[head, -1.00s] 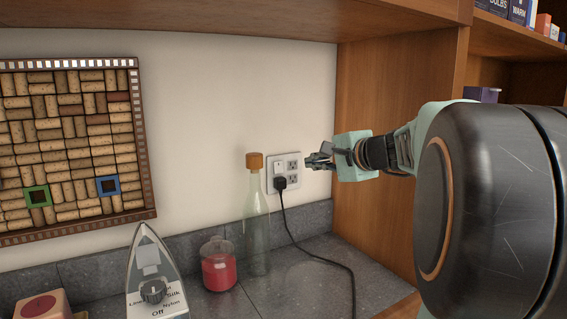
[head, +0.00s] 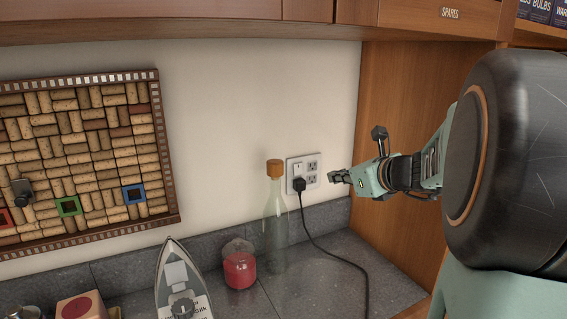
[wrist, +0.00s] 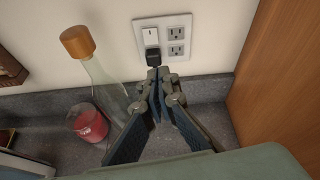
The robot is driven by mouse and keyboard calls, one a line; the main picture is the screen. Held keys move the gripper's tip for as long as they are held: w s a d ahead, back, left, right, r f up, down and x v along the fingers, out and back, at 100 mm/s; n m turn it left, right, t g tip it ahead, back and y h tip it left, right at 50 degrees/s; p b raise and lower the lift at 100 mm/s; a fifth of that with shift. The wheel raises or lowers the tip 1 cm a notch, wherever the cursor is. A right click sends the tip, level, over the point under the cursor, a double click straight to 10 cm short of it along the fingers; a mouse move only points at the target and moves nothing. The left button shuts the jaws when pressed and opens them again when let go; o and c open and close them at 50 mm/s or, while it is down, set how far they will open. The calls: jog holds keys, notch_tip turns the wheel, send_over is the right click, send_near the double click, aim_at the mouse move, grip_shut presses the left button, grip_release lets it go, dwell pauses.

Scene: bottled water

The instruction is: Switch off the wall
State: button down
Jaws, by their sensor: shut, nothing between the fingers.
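My gripper (head: 335,177) is shut and empty, to the right of the plate in the head view. In the wrist view its fingertips (wrist: 158,74) appear just below the plug; I cannot tell the gap.
A corked glass bottle (head: 275,225) stands left of the plate. A red candle jar (head: 239,266) and an iron (head: 178,280) are further left. A wooden side panel (head: 392,165) closes the right. The black cord (head: 335,255) crosses the counter.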

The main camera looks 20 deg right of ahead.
jog(key=shift+s+f+m, duration=0.1)
jog(key=shift+m, duration=0.8)
jog(key=p, duration=0.2)
send_near(298, 169)
jog(key=w+f, duration=0.5)
jog(key=shift+w+d+r, duration=0.15)
jog(key=shift+w+d, duration=0.15)
jog(key=shift+w, duration=0.15)
jog(key=shift+b, duration=0.5)
